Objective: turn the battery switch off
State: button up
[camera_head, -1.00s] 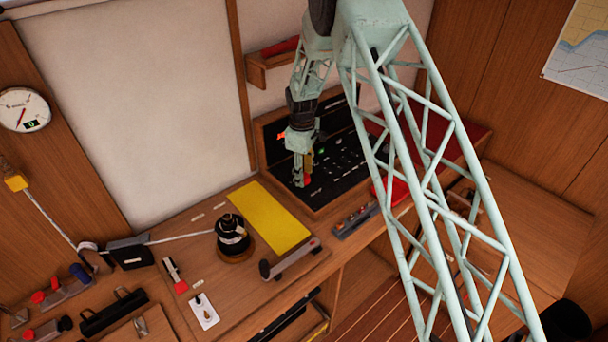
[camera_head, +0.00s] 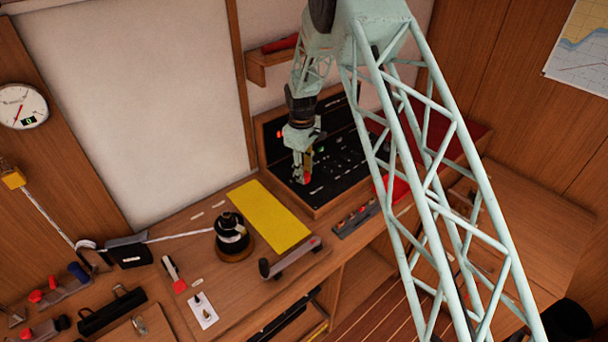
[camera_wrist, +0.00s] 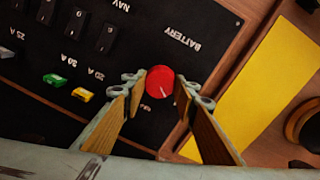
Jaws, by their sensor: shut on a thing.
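The battery switch is a round red knob (camera_wrist: 160,82) with a pale pointer line, on the black panel (camera_wrist: 60,120) near the printed word BATTERY in the wrist view. My gripper (camera_wrist: 160,88) has its two wood-faced fingers on either side of the knob and is shut on it. In the head view my gripper (camera_head: 301,178) is at the lower left part of the black panel (camera_head: 345,165). The knob is mostly hidden by my gripper there. The small markings beside the knob are too blurred to read.
Black rocker switches (camera_wrist: 75,22) and green and yellow fuses (camera_wrist: 54,80) sit on the panel left of the knob in the wrist view. A wooden frame edges the panel. A yellow sheet (camera_head: 268,216) lies on the bench, with a dark winch-like drum (camera_head: 232,236) beside it.

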jog(key=m+b, duration=0.3)
jog(key=m, duration=0.2)
jog(key=shift+m+b, duration=0.3)
jog(key=shift+a+m+b, duration=0.1)
jog(key=shift+m+b, duration=0.9)
jog(key=shift+m, duration=1.5)
jog(key=shift+g, duration=0.3)
jog(key=o, duration=0.9)
jog(key=shift+r, duration=0.15)
jog(key=r, duration=1.1)
jog(key=shift+a+r, duration=0.35)
jog(key=shift+r, duration=0.05)
